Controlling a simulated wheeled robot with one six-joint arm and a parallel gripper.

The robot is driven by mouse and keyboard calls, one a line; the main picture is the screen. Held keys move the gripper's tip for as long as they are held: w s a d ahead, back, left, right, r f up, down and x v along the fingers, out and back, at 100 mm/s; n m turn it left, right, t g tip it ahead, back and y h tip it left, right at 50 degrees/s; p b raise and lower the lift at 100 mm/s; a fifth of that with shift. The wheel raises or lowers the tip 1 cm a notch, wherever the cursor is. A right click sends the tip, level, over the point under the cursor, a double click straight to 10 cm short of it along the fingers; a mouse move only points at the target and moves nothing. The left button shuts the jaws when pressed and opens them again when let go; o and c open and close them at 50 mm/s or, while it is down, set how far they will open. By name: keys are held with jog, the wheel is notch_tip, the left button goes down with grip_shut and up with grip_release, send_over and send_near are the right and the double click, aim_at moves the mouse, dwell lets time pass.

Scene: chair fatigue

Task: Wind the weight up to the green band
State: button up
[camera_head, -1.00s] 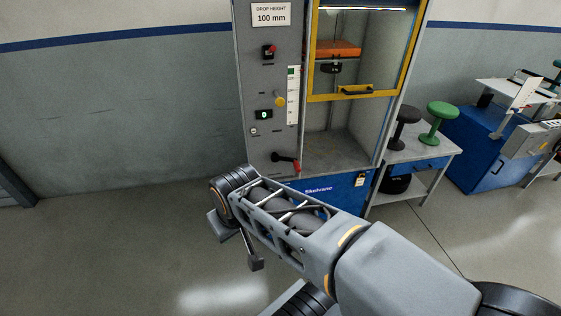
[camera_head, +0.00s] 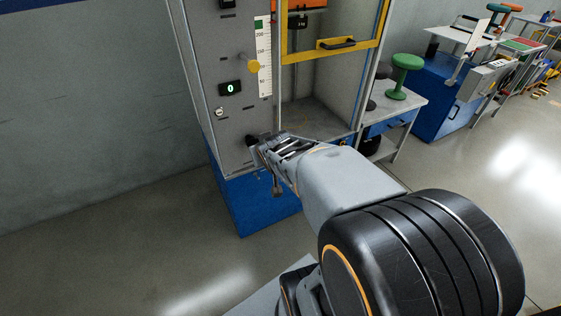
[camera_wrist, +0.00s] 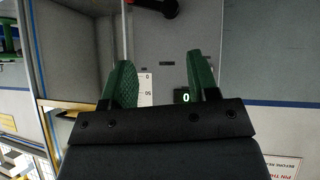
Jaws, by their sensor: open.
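The test machine's grey panel (camera_head: 205,60) carries a white height scale (camera_head: 264,65) with a green band (camera_head: 261,22) near its top. An orange block (camera_head: 297,4) and a dark weight (camera_head: 297,22) show behind the raised yellow-framed guard; their tops are cut off. The scale and the digital display (camera_wrist: 185,97), reading 0, lie beyond the fingers.
A yellow knob (camera_head: 252,65) sticks out beside the scale. The yellow guard frame (camera_head: 333,48) has a dark handle. A side table (camera_head: 402,112) with a green stool (camera_head: 402,75) stands right of the machine. Open floor lies left.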

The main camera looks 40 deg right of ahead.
jog(key=w+d+f+t+y+b, duration=0.1)
jog(key=w+d+f+t+b, duration=0.1)
jog(key=d+f+t+b, duration=1)
jog(key=w+d+f+g+b, duration=0.1)
jog(key=w+b, duration=0.1)
jog(key=w, duration=0.2)
jog(key=w+f+g+b, duration=0.1)
jog(key=w+f+b, duration=0.1)
jog(key=w, duration=0.2)
jog(key=w+d+f+g+b, duration=0.1)
jog(key=w+f+b, duration=0.1)
jog(key=w, duration=0.2)
jog(key=shift+w+d, duration=0.3)
jog(key=shift+w, duration=0.05)
grip_shut()
